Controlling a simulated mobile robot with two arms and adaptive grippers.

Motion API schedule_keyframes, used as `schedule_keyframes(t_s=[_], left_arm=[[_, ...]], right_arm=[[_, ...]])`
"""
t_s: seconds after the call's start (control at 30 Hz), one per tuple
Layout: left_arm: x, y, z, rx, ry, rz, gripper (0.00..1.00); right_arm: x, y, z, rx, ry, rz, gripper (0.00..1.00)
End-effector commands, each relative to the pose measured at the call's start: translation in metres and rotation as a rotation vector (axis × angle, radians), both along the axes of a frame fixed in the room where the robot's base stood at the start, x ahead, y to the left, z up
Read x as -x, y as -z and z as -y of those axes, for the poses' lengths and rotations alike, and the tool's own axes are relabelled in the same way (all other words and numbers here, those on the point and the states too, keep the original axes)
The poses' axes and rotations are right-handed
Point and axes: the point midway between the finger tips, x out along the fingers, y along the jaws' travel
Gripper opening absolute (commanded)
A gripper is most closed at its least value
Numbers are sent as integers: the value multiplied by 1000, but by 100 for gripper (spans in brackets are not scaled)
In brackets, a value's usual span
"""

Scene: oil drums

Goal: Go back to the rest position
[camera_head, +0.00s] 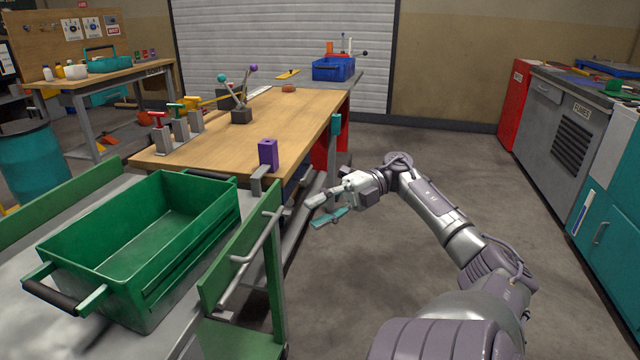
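My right gripper (325,207) is at the end of my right arm, which comes in from the lower right. Its two fingers are spread apart with nothing between them, over the floor to the right of the green cart (240,255). My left arm and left gripper do not show in the head view.
An empty green crate (150,235) sits on the cart. Behind it stands a wooden workbench (285,120) with levers, a purple block (268,153) and a blue crate (333,68). Grey and teal cabinets (560,125) line the right. The floor (430,160) between is clear.

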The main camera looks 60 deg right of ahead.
Motion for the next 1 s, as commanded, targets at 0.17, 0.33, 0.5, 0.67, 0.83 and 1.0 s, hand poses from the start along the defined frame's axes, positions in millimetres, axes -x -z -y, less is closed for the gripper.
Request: schedule_keyframes(t_s=[0.17,0.33,0.5,0.67,0.83,1.0], left_arm=[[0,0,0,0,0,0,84],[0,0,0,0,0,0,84],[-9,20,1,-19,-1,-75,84],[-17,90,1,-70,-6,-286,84],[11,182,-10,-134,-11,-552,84],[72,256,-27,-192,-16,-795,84]], right_arm=[[0,0,0,0,0,0,37],[0,0,0,-1,1,0,37],[-11,3,11,-100,116,-3,37],[-33,42,45,-346,468,-56,37],[-29,145,63,-566,923,-246,37],[15,263,27,-648,1298,-544,37]])
